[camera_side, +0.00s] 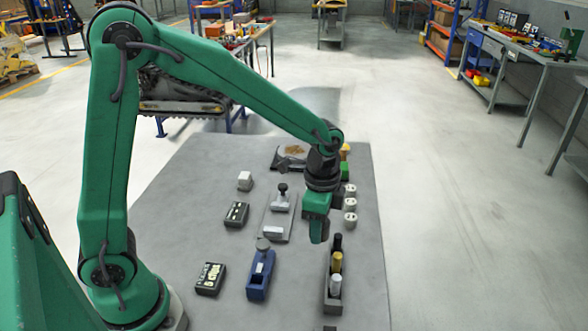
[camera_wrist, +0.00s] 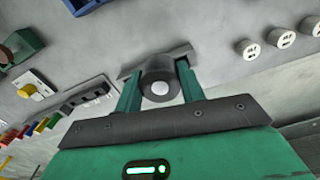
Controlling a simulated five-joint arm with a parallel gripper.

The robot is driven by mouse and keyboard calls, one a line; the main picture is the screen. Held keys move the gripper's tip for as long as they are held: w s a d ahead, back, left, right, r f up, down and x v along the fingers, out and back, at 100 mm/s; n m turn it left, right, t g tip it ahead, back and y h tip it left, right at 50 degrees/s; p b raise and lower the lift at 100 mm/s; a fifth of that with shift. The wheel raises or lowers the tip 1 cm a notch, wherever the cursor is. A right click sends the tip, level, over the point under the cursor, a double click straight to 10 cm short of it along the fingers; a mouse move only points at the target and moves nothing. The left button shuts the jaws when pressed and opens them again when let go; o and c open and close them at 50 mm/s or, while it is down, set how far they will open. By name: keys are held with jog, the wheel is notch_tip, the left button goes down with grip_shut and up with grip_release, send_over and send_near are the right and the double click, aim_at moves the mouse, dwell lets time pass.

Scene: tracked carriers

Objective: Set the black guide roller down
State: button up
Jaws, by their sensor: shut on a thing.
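The black guide roller (camera_wrist: 158,78), a dark cylinder with a pale round end, sits between the two green fingers of my gripper (camera_wrist: 160,88) in the wrist view. My gripper is shut on it. A dark grey bar (camera_wrist: 128,73) shows just behind the roller; I cannot tell whether they touch. The held roller is not clearly visible there.
The rack bears a black, a gold and a silver cylinder (camera_side: 335,284). A blue device (camera_side: 260,276), a grey stand (camera_side: 280,215) and dark boxes (camera_side: 210,279) lie to the left. Bare mat shows between them.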

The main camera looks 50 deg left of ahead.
jog(key=n, duration=0.1)
jog(key=a+n, duration=0.1)
jog(key=n, duration=0.2)
jog(key=shift+s+a+r, duration=0.25)
jog(key=shift+s+a, duration=0.05)
jog(key=shift+s, duration=0.1)
jog(key=s+a+n, duration=0.1)
jog(key=n, duration=0.3)
jog(key=a+n, duration=0.1)
jog(key=n, duration=0.4)
jog(key=s+a+r+n, duration=0.1)
jog(key=a+n, duration=0.1)
jog(key=n, duration=0.3)
jog(key=shift+s+a, duration=0.1)
jog(key=shift+s, duration=0.25)
jog(key=shift+a, duration=0.1)
send_over(276, 225)
notch_tip(276, 225, down, 7)
jog(key=shift+f, duration=0.1)
jog(key=shift+f, duration=1.9)
